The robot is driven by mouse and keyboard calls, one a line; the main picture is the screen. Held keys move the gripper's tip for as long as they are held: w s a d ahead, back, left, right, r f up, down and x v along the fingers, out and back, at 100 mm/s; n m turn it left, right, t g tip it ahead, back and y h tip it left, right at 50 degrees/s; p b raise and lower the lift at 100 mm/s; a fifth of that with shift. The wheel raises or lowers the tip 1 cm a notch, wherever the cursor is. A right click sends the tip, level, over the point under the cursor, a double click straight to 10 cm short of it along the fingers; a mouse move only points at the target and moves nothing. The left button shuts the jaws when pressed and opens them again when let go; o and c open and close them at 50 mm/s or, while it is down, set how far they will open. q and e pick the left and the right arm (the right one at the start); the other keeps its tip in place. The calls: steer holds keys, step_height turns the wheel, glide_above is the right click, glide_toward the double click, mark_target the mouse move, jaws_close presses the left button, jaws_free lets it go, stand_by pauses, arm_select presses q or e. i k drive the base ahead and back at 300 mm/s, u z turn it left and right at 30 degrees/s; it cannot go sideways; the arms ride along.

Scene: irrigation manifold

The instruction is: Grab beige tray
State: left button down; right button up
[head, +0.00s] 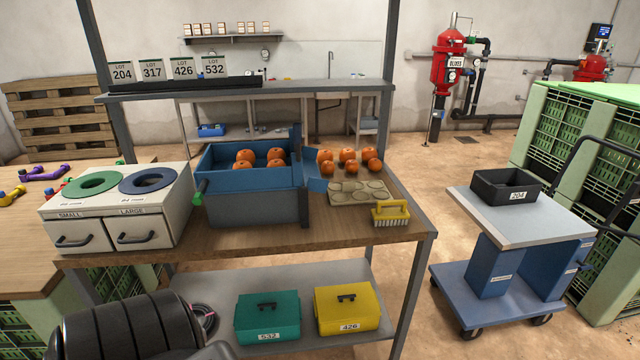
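The beige tray (336,198), with several round hollows in its top, lies flat on the wooden workbench right of the blue bin. Its hollows look empty. Several orange fruits (347,155) sit just behind it, and a yellow brush (391,213) stands at its front right corner. Neither of my grippers shows in the head view, and nothing is seen holding the tray. Dark ribbed parts, apparently of my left arm, fill the lower left corner.
The blue bin (254,207) with orange fruits stands left of the tray. A white two-drawer sorting box (117,213) is at the bench's left. Teal (267,318) and yellow (347,308) boxes sit on the lower shelf. A cart (520,221) carries a black crate (505,186) at right.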

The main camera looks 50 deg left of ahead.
mark_target(353, 192)
steer(key=u, duration=0.4)
steer(key=k, duration=1.15)
steer(key=z, duration=1.15)
steer(key=i, duration=2.1)
steer(key=u, duration=0.6)
steer(key=i, duration=1.3)
steer(key=u, duration=1.75)
steer(key=i, duration=1.1)
steer(key=u, duration=0.9)
